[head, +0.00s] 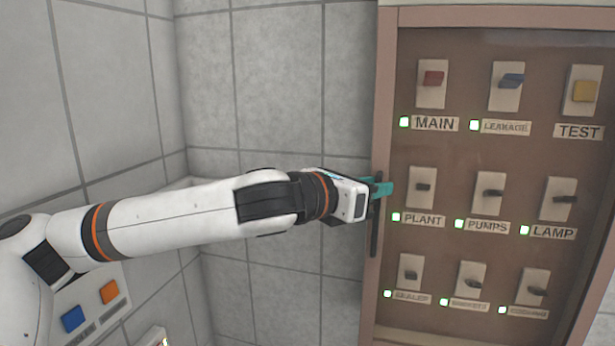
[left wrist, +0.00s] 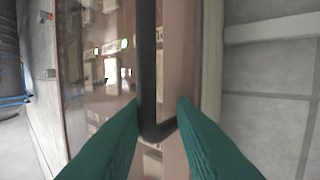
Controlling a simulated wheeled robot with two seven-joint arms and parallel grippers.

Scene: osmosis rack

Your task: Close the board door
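The board door (head: 383,80) has a pinkish-brown frame and a tinted clear pane, and it lies over the switch board in the head view. Whether it sits fully flush is hard to tell. Its dark bar handle (head: 375,238) is upright on the door's left edge, and it also shows in the left wrist view (left wrist: 147,60). My left gripper (head: 383,189) is at the handle. In the left wrist view its teal fingers (left wrist: 158,104) are apart, with the handle between them, nearer the left finger. My right gripper is not in view.
A grey tiled wall (head: 280,80) stands left of the board. A panel with blue and orange buttons (head: 109,292) is at lower left.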

